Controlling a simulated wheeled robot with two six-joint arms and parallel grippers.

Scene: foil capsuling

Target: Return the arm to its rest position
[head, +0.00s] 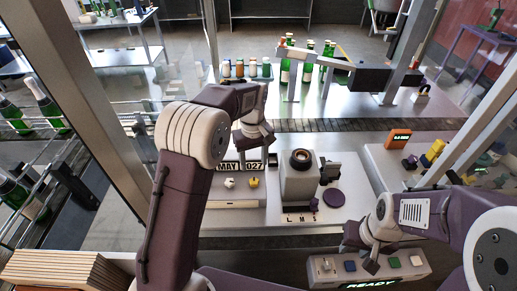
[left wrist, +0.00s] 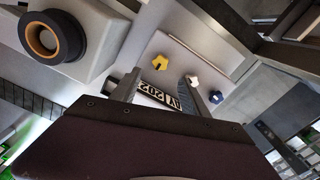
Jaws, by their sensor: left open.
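My left gripper (head: 256,140) hangs over the back of the date unit, beside the capsuling machine (head: 299,186). In the left wrist view its two fingers (left wrist: 160,92) stand apart with nothing held between them. The date plate (left wrist: 160,92) reading MAY 2027 shows beyond the fingers; in the head view my gripper covers part of it. A yellow knob (head: 254,182) and a white knob (head: 230,183) sit in front of the plate. A blue knob (left wrist: 215,97) shows in the left wrist view. My right gripper (head: 362,243) is low over the button panel; its fingertips are unclear.
The button panel (head: 377,283) reads READY. A purple disc (head: 333,197) lies right of the machine. Green bottles (head: 308,62) and a tray of small capsules (head: 247,72) stand behind the conveyor (head: 350,125). Metal posts rise on both sides.

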